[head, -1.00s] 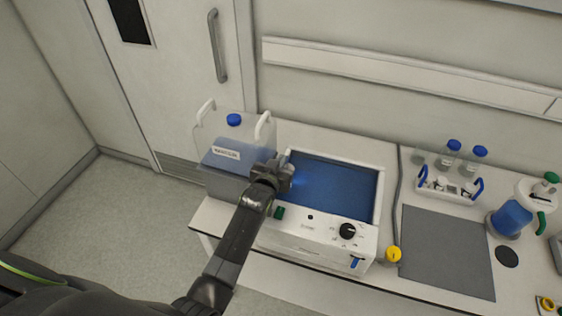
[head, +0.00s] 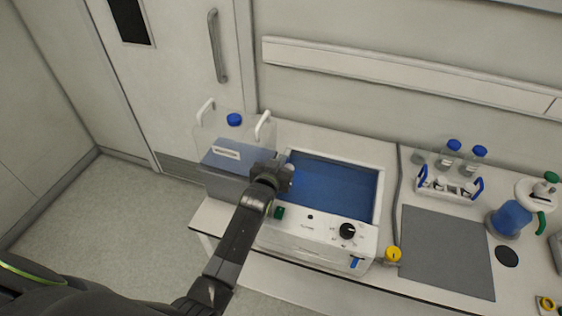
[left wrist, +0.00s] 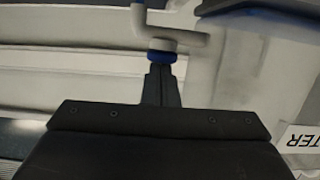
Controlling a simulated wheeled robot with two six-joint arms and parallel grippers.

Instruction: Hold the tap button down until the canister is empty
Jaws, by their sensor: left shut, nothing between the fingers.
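The clear canister (head: 212,166) with a blue cap and white handles stands at the left end of the bench, with pale blue liquid inside. My left gripper (head: 286,178) is at its right side, by the white tap, over the left edge of the blue-filled bath (head: 335,190). In the left wrist view the gripper (left wrist: 160,70) is shut and empty. Its fingertips are at the blue-and-white tap button (left wrist: 162,48) and seem to touch it. How far the button is pressed cannot be told. The outlet is hidden in the head view. My right gripper is out of view.
The bath's front panel has a black dial (head: 347,231) and a green switch (head: 279,212). To the right are a yellow knob (head: 393,254), a grey mat (head: 445,250), a bottle rack (head: 450,186) and a blue-filled vessel (head: 511,218). The mat is clear.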

